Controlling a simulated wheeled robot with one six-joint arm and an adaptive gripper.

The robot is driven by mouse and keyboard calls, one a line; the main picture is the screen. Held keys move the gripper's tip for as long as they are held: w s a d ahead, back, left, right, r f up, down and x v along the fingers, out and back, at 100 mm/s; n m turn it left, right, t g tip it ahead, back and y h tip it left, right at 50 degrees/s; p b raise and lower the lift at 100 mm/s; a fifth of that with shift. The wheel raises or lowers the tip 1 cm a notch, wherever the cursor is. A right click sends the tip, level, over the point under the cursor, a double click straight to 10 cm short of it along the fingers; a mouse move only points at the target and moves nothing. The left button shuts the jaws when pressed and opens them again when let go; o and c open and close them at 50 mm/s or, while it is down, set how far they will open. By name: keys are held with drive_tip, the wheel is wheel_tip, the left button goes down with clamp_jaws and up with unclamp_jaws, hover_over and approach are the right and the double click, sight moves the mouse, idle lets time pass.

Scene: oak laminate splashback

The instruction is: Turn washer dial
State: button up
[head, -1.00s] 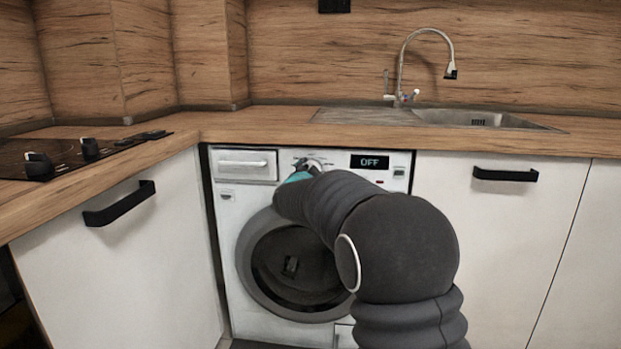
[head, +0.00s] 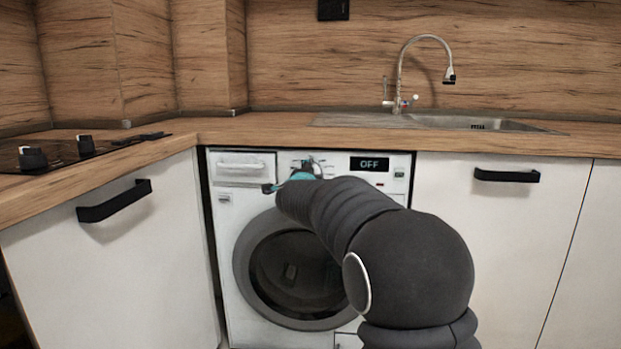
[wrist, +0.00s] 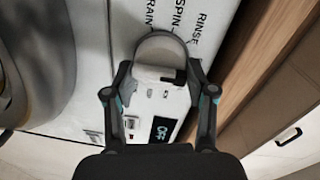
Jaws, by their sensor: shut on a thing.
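The washer (head: 228,240) is a white front loader under the counter, with a round door and a display that reads OFF (head: 370,164). Its dial (wrist: 160,50) is a pale round knob in the wrist view, with the printed words DRAIN, SPIN and RINSE beyond it. My gripper (wrist: 160,72) is shut on the dial, one finger on each side. In the head view my gripper (head: 303,172) is at the panel, left of the display, and mostly hides the dial. The display also shows in the wrist view (wrist: 162,130).
The wooden counter (head: 260,130) runs just above the washer, with a sink (head: 480,122) at the right and a hob (head: 60,152) at the left. Cabinet handles stick out at the left (head: 115,201) and the right (head: 507,176).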

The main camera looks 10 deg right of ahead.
drive_tip(key=shift+r, duration=0.2)
drive_tip(key=o, duration=1.2)
drive_tip(key=shift+a, duration=0.1)
drive_tip(key=shift+c, duration=0.2)
drive_tip(key=shift+f, duration=0.1)
drive_tip(key=f+v, duration=0.1)
drive_tip(key=v, duration=1.1)
drive_tip(key=shift+r, duration=0.45)
